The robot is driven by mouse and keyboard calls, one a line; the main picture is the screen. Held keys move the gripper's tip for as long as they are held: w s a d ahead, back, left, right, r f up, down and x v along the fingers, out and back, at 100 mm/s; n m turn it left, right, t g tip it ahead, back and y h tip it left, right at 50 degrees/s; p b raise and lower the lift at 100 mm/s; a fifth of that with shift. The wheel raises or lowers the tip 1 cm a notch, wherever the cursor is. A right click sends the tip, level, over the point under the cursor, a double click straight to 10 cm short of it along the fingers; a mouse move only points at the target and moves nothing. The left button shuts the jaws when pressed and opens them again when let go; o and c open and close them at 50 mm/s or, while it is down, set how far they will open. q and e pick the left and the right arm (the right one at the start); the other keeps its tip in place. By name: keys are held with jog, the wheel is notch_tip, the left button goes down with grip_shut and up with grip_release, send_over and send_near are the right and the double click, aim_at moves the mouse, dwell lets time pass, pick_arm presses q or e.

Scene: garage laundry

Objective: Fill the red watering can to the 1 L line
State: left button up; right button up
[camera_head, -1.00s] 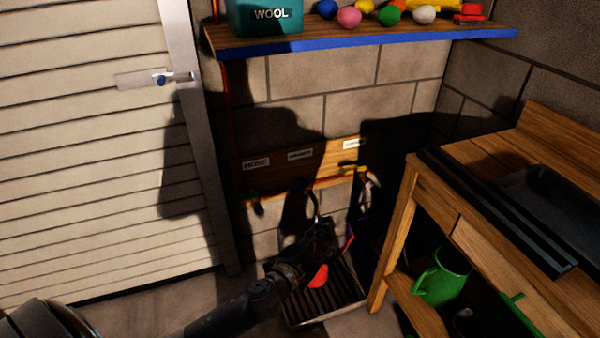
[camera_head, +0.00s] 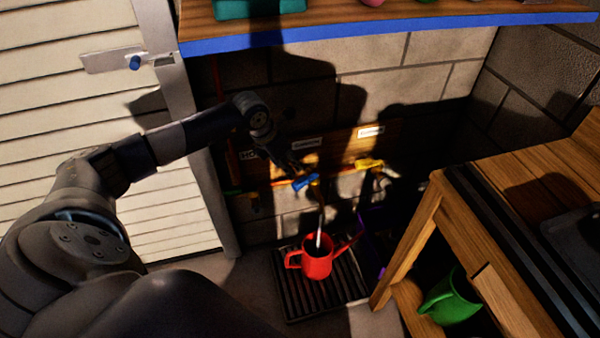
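The red watering can (camera_head: 316,266) stands upright on a dark slatted drain grate (camera_head: 347,276), handle to the left and spout to the right. Above it is a tap with a blue handle (camera_head: 305,182). A pale vertical streak (camera_head: 318,238) runs below that tap into the can's mouth; it looks like water. The 1 L line and water level cannot be made out. My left gripper (camera_head: 290,165) is close to the blue handle; its fingers are dark and small, so contact and opening cannot be told. My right gripper is not in view.
A tap with a yellow handle (camera_head: 369,163) is to the right, under a labelled wooden board (camera_head: 345,147). A wooden bench (camera_head: 432,215) stands at right, with a green can (camera_head: 450,300) on its lower shelf. A blue-edged shelf (camera_head: 390,35) overhangs the wall.

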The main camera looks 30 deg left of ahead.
aim_at(299, 181)
pick_arm(q)
jog(key=x, duration=0.4)
jog(key=b+x, duration=0.1)
jog(key=x, duration=0.4)
jog(key=shift+d+r, duration=0.1)
jog(key=shift+d, duration=0.1)
jog(key=shift+w+f, duration=0.25)
jog(key=shift+f, duration=0.3)
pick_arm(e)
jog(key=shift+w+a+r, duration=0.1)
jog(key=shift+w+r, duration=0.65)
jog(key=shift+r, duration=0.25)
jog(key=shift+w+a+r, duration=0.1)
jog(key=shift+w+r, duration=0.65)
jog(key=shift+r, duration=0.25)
pick_arm(q)
grip_shut()
